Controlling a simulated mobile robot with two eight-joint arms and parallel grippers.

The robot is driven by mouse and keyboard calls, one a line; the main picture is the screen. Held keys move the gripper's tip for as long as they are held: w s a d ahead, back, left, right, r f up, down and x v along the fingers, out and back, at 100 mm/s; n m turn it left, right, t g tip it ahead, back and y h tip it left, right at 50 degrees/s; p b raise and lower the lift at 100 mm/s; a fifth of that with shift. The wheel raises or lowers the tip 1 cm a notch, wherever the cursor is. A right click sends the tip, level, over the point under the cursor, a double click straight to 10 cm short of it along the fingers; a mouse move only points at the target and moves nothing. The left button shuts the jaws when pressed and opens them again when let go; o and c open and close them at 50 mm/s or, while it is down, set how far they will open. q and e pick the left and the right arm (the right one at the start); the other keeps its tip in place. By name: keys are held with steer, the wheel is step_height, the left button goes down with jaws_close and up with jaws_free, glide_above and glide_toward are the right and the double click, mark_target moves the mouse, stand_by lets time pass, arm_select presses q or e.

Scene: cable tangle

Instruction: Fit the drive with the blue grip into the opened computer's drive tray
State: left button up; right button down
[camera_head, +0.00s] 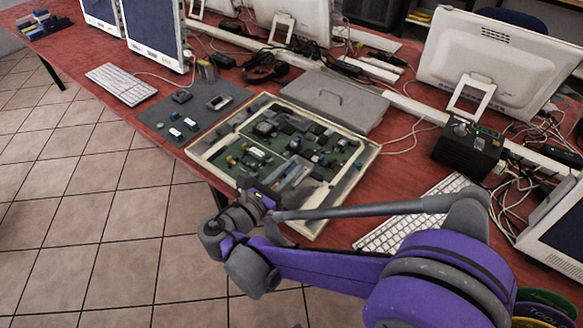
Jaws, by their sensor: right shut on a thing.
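The opened computer (359,164) lies flat on the red table, a pale shallow case with green boards and many small parts inside. A grey rectangular bay (293,176) near its front right looks like the drive tray, though its inside is too small to make out. My right gripper (262,196) is at the case's front edge, just left of this bay. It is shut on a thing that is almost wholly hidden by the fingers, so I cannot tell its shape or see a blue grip. My left gripper is not in view.
A dark mat (160,114) with several small parts lies left of the case. A grey lid (333,97) lies behind it. A keyboard (405,228) and a black box (468,150) stand to the right. Cables and monitors crowd the back.

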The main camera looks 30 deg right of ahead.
steer(key=b, duration=0.4)
glide_above(290, 198)
steer(key=shift+f, duration=3.15)
steer(key=shift+f+b, duration=0.45)
steer(key=shift+s+f+b, duration=0.1)
steer(key=shift+f+b, duration=0.25)
steer(key=shift+f, duration=0.4)
steer(key=c, duration=0.7)
jaws_free()
steer(key=p+v, duration=0.1)
steer(key=v, duration=1)
steer(key=shift+r, duration=0.1)
steer(key=shift+d+r+p, duration=0.1)
steer(key=shift+p, duration=0.2)
